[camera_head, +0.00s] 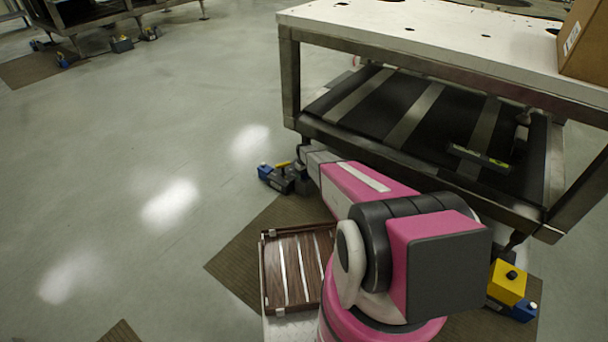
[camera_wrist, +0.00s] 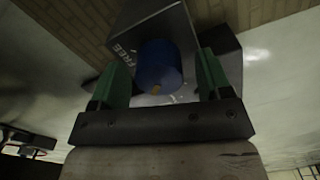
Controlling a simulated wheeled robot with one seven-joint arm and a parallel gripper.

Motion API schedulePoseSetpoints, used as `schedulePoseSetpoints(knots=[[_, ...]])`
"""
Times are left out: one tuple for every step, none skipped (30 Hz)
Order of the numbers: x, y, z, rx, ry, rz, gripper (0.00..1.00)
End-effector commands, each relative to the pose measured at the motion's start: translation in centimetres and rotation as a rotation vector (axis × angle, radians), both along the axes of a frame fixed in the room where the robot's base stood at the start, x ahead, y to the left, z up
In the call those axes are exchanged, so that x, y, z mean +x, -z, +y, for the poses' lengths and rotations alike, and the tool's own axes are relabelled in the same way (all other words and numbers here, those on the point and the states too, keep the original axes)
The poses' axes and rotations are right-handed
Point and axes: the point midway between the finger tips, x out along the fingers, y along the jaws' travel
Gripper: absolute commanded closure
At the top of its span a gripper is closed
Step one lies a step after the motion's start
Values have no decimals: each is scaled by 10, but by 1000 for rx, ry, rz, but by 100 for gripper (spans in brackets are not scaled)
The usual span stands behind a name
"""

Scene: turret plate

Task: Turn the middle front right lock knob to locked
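A blue round knob (camera_wrist: 160,68) with a small orange mark on its near edge sits on a dark grey block (camera_wrist: 168,22) in the wrist view. The word FREE is printed on the block left of the knob; any other label is hidden. My gripper (camera_wrist: 163,60) is open, with one green finger on each side of the knob and visible gaps between. In the head view, a dark lock unit (camera_head: 284,180) with a blue knob (camera_head: 263,170) lies by the table's near left leg. My arm reaches to it, and the fingers cannot be made out there.
A white-topped table (camera_head: 400,35) with a dark lower shelf (camera_head: 380,108) stands beside the lock unit. A cardboard box (camera_head: 588,45) is on top. A yellow block (camera_head: 508,281) lies at the right leg. Open grey floor (camera_head: 130,150) is on the left.

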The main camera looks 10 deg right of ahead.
Motion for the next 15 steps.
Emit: schedulePoseSetpoints(knots=[[0,0,0,0,1,0,28],[0,0,0,0,1,0,28],[0,0,0,0,1,0,28],[0,0,0,0,1,0,28],[0,0,0,0,1,-1,28],[0,-1,0,0,1,-1,28],[0,-2,0,0,1,-1,28],[0,-3,0,0,1,-1,28],[0,-5,0,0,1,-1,28],[0,-7,0,0,1,-1,28],[0,-10,0,0,1,-1,28],[-1,-14,0,0,1,-1,28],[-1,-18,0,0,1,-1,28],[-1,-22,0,1,1,-2,28],[-1,-28,0,0,1,-2,28]])
